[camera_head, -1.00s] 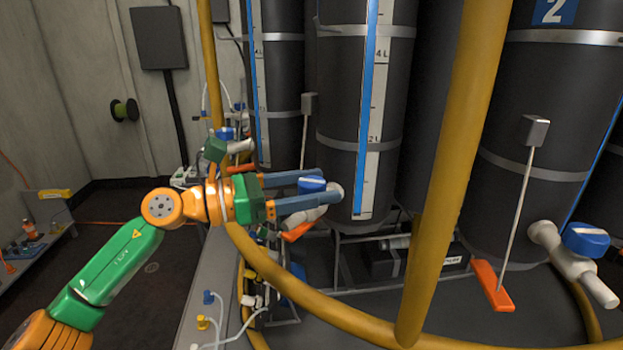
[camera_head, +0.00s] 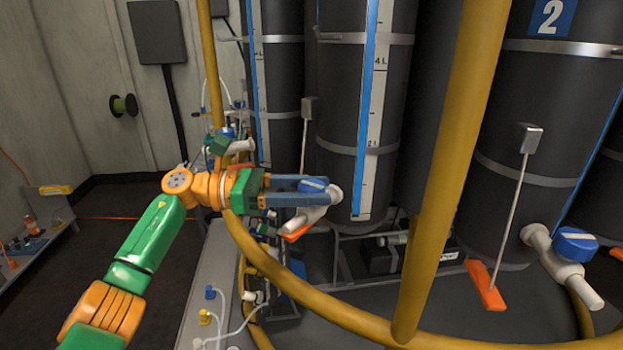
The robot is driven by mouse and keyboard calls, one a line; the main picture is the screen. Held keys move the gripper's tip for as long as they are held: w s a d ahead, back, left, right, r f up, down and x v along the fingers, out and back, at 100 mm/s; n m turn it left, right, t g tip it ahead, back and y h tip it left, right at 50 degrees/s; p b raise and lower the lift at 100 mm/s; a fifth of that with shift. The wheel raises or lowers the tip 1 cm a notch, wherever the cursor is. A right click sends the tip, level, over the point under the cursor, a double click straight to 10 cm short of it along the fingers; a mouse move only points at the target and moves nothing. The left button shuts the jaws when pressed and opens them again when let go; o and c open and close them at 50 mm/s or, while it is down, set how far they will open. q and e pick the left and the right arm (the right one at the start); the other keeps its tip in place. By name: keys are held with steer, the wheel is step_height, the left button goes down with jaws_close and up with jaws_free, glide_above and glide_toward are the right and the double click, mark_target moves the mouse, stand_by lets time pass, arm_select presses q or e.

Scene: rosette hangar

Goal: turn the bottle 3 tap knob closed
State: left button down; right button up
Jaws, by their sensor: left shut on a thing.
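The bottle 3 tap knob (camera_head: 314,184) is blue and sits on a white tap (camera_head: 334,196) low on a dark grey bottle (camera_head: 340,110) in the middle of the head view. My left gripper (camera_head: 322,192) reaches in from the left, its blue-grey fingers shut on the knob. The fingers cover part of the knob, so its exact angle is hard to read. No number label shows on this bottle. My right gripper is not in view.
A thick yellow post (camera_head: 440,170) and a curved yellow rail (camera_head: 330,308) stand in front of the bottles. Bottle 2 (camera_head: 535,110), with its own blue tap knob (camera_head: 575,243), stands at right. An orange pedal (camera_head: 486,286) hangs below it.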

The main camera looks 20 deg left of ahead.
arm_select(q)
steer(key=shift+r+m+g, duration=0.15)
steer(key=shift+m+g, duration=0.25)
steer(key=shift+g, duration=0.2)
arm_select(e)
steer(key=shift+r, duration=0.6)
arm_select(q)
steer(key=shift+c, duration=1.3)
jaws_free()
steer(key=s+a+p, duration=0.1)
steer(key=a, duration=0.6)
steer(key=shift+s+p, duration=0.2)
steer(key=shift+p, duration=0.2)
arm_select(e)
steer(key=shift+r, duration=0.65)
arm_select(q)
steer(key=shift+f, duration=0.2)
